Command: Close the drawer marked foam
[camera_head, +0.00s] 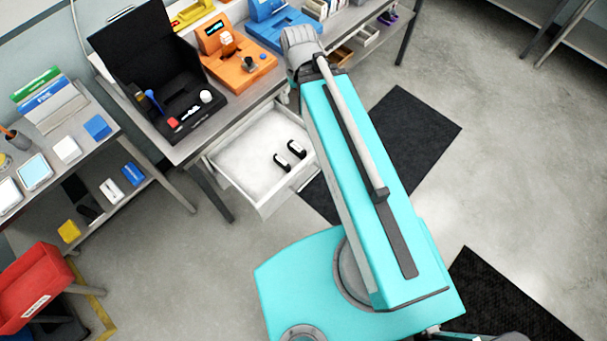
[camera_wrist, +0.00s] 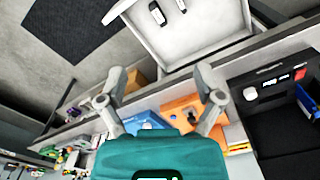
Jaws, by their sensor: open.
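An open white drawer (camera_head: 245,165) is pulled out from under the workbench. Two small black-and-white items (camera_head: 290,152) lie inside it. A small label is on its outer face, too small to read. The drawer also shows at the top of the wrist view (camera_wrist: 205,32), upside down. My gripper (camera_wrist: 158,80) is open and empty in the wrist view, its fingers spread. The drawer appears beyond the fingertips, and I see no contact. In the head view my arm covers the drawer's right side and the gripper itself cannot be made out.
The workbench (camera_head: 190,150) carries an open black case (camera_head: 185,118), an orange module (camera_head: 240,72) and a blue module (camera_head: 280,25). A side shelf with several boxes stands at left, with a red bin (camera_head: 35,285) below. Dark mats (camera_head: 415,125) lie on otherwise clear floor.

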